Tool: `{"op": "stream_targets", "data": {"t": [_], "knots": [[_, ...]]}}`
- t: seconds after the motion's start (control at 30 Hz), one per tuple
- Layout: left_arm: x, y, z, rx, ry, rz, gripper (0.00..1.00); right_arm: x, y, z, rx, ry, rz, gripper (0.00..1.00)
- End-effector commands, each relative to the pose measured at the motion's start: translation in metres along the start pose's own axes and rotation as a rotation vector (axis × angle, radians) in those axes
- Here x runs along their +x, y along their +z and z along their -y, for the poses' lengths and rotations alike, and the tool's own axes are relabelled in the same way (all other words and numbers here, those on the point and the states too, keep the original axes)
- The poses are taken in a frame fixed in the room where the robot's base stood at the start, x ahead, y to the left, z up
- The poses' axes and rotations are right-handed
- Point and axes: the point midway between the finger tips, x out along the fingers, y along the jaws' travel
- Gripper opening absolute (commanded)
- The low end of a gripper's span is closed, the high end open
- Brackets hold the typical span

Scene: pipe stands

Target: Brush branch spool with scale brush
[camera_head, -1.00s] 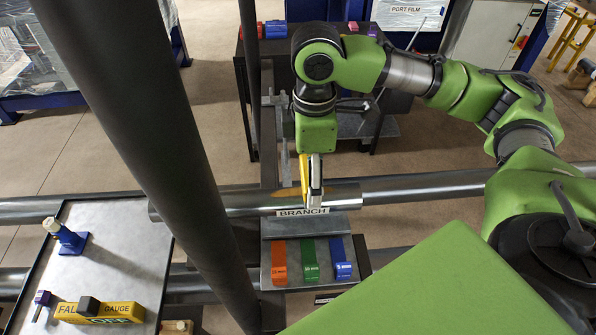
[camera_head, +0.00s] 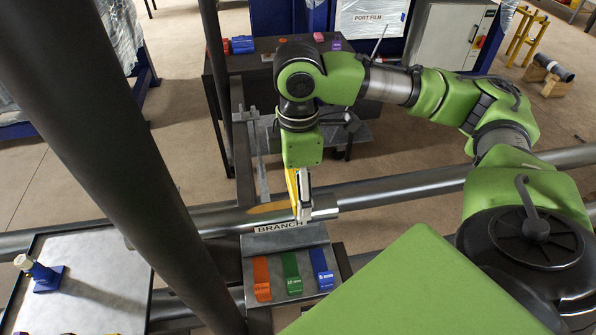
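The branch spool is a silver pipe (camera_head: 222,221) lying across the middle, behind a stand plate labelled BRANCH (camera_head: 278,228). A tan-orange patch (camera_head: 267,208) shows on top of it. My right gripper (camera_head: 304,211) points down at the spool's right end, to the right of the patch. A yellow piece (camera_head: 291,186), seemingly the scale brush, runs along the gripper's left side, and the fingers look shut on it. Its bristles are hidden, so I cannot tell whether it touches the spool. My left gripper is out of view.
Orange (camera_head: 261,279), green (camera_head: 291,273) and blue (camera_head: 321,268) tags lie on the stand's front shelf. A dark upright column (camera_head: 130,165) blocks the left. A grey-topped table (camera_head: 95,275) holds a blue-based fixture (camera_head: 43,276). A workbench (camera_head: 240,62) stands behind.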

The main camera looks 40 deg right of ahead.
Motion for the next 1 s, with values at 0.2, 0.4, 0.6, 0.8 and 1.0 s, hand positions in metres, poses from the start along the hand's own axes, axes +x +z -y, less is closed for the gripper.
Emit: {"op": "stream_targets", "data": {"t": [0.2,0.4,0.6,0.8,1.0], "knots": [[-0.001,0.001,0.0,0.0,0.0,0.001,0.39,0.005,0.0,0.0,0.0,0.0,0.0,0.43],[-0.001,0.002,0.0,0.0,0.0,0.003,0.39,0.011,0.0,0.0,0.0,-0.001,0.0,0.43],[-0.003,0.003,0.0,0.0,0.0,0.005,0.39,0.011,-0.002,0.0,-0.001,0.0,-0.001,0.43],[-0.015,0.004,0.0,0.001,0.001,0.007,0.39,0.008,-0.018,0.0,-0.003,-0.002,-0.001,0.43],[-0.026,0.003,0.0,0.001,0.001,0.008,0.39,0.008,-0.034,0.001,-0.003,-0.002,-0.001,0.43]]}}
